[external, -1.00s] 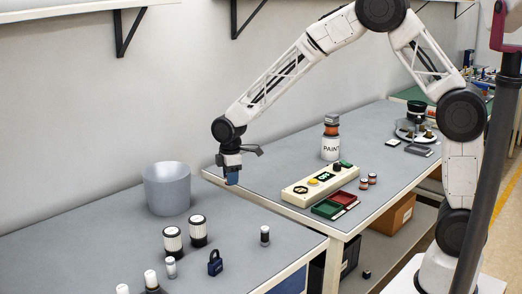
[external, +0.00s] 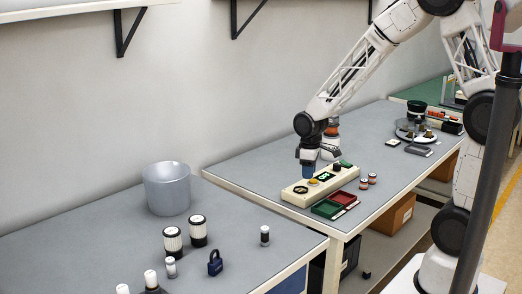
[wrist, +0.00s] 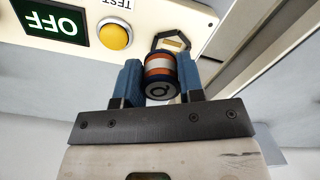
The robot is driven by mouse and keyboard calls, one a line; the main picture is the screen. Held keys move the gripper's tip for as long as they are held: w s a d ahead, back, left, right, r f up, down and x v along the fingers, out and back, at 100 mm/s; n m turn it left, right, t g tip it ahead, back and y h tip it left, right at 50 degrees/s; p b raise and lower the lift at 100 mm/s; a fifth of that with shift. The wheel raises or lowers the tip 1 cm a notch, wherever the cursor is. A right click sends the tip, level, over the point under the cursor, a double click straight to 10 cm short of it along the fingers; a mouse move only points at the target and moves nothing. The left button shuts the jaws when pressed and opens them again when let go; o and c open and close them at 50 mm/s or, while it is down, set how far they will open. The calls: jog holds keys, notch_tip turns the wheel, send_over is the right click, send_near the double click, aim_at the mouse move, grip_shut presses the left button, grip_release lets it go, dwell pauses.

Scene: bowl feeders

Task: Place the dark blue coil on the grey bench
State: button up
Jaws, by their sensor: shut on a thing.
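My gripper (external: 308,174) hangs above the left end of the cream control panel (external: 293,196). In the wrist view, its blue fingers (wrist: 160,84) are shut on a coil (wrist: 160,68) with dark blue ends and orange and white bands. The coil is too small to make out in the external view. The right-hand bench (external: 240,177) has a grey top and carries the panel. The left-hand bench (external: 100,238) also has a grey top.
On the right-hand bench are green and red trays (external: 327,208), two small orange-banded cylinders (external: 368,181) and a turntable (external: 412,135). The left-hand bench holds a grey bucket (external: 167,189), a blue padlock (external: 215,263) and several cylinders. Bare bench lies left of the panel.

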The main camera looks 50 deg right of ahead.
jog(key=s+d+m, duration=0.1)
jog(key=s+d, duration=0.1)
jog(key=s, duration=0.2)
jog(key=s+d+f+m, duration=0.1)
jog(key=s+d+m, duration=0.1)
jog(key=s, duration=0.3)
jog(key=s+d+m, duration=0.1)
jog(key=s+d, duration=0.3)
jog(key=shift+s+f, duration=0.2)
jog(key=shift+s, duration=0.15)
jog(key=s+d+f+m, duration=0.1)
jog(key=s+m, duration=0.1)
jog(key=s, duration=0.4)
jog(key=s+d+f+m, duration=0.1)
jog(key=s+m, duration=0.1)
jog(key=s, duration=0.4)
jog(key=shift+s+d+f, duration=0.2)
jog(key=shift+s+d, duration=0.1)
jog(key=shift+s, duration=0.1)
jog(key=shift+w, duration=0.15)
jog(key=w+d, duration=0.1)
jog(key=w, duration=0.4)
jog(key=w+d+f, duration=0.1)
jog(key=w+d, duration=0.1)
jog(key=w, duration=0.3)
jog(key=w+d, duration=0.1)
jog(key=w, duration=0.4)
jog(key=shift+d+f, duration=0.25)
jog(key=shift+d, duration=0.15)
jog(key=shift+f, duration=1.75)
